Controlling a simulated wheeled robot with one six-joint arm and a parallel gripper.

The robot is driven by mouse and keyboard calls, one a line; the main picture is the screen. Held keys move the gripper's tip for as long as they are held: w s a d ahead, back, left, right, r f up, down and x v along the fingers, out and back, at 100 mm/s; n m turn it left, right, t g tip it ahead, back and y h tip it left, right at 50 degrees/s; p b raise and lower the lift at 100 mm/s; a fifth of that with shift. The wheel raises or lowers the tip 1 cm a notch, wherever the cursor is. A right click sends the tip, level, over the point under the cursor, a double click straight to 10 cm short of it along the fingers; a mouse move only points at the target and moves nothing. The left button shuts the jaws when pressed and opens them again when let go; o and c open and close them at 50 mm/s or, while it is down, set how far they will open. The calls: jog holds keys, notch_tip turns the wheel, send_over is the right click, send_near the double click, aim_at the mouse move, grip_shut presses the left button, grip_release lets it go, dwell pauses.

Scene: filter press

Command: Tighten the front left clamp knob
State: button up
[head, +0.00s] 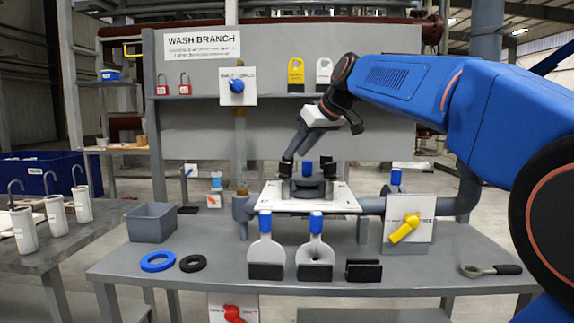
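The clamp station is a pale plate (345,200) on the pipe run behind the bench, with a dark round body (308,187) and a small blue part at its centre. Clamp posts stand on either side of that body at the plate's front. The front left clamp knob (285,169) is small and dark, on the left post. A similar dark knob (327,166) tops the right post. My gripper (289,158) reaches down from the upper right, its dark fingers tilted, with the tips at or just above the left knob. The picture is too small to tell contact or finger gap.
On the bench stand two blue-handled plates (265,250) in black holders, an empty black holder (363,271), a grey bin (151,222), a blue ring (157,261), a black ring (193,263) and a ratchet wrench (490,270). A yellow valve handle (405,228) is at right.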

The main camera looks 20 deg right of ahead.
aim_at(287, 163)
jog(key=x, duration=0.7)
grip_shut()
